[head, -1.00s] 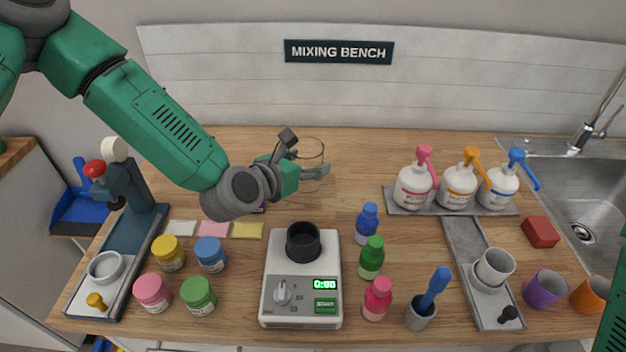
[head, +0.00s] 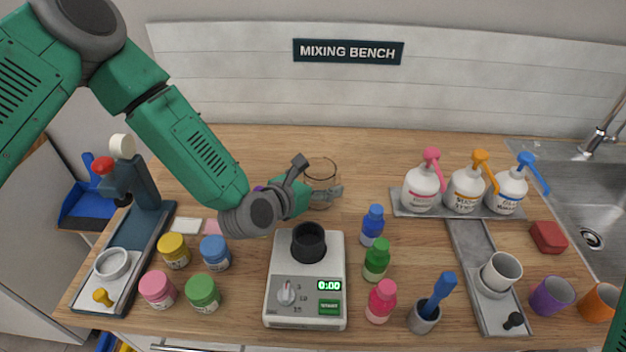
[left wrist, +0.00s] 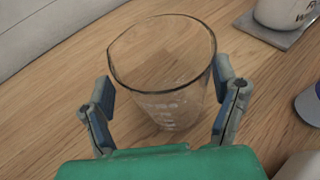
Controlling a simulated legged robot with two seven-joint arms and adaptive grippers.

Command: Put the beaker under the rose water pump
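The clear glass beaker (head: 322,168) is upright between the fingers of my left gripper (head: 316,188), left of the pump bottles. In the left wrist view the beaker (left wrist: 165,85) fills the space between the two finger pads, which lie against its sides near the rim. I cannot tell whether its base touches the bench. Three white pump bottles stand on a grey tray (head: 400,209) at the right: one with a pink pump (head: 421,188), one orange, one blue. Their labels are too small to read surely. My right gripper is out of view.
A scale (head: 306,277) with a black cup stands front centre. Small blue, green and pink bottles (head: 376,260) stand right of it. Colored jars (head: 203,293) and a press stand at left. Bench between beaker and pump tray is clear. A sink (head: 590,205) is at right.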

